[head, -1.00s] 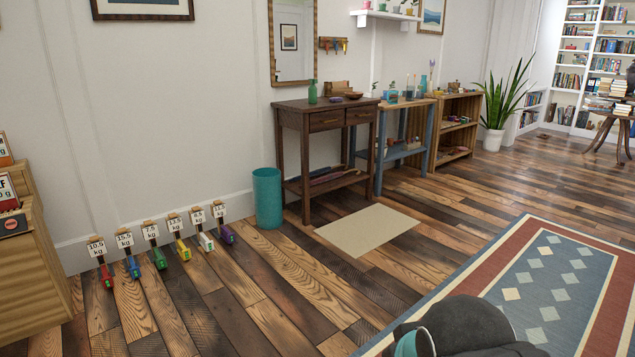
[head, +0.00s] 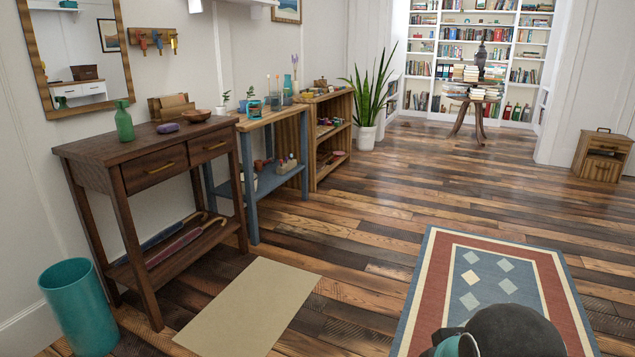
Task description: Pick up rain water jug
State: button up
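I cannot make out for sure which thing is the rain water jug. On the blue-legged bench (head: 262,118) there are several small items. Among them are a tall teal vessel (head: 288,86) at the far end and a squat teal item (head: 254,105) near the front. Both are too small to name for certain. A green bottle (head: 124,122) stands on the dark wooden console table (head: 95,149). My gripper is out of view.
A teal bin (head: 78,310) stands at the lower left, by the console. A beige mat (head: 250,305) lies before the console. A wooden shelf unit (head: 328,108), a potted plant (head: 366,137) and a round table (head: 470,101) stand farther back. The plank floor in the middle is clear.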

aim_at(275, 97)
jog(key=z, duration=0.15)
jog(key=i, duration=1.95)
jog(key=u, duration=0.15)
jog(key=i, duration=2.1)
jog(key=u, duration=0.4)
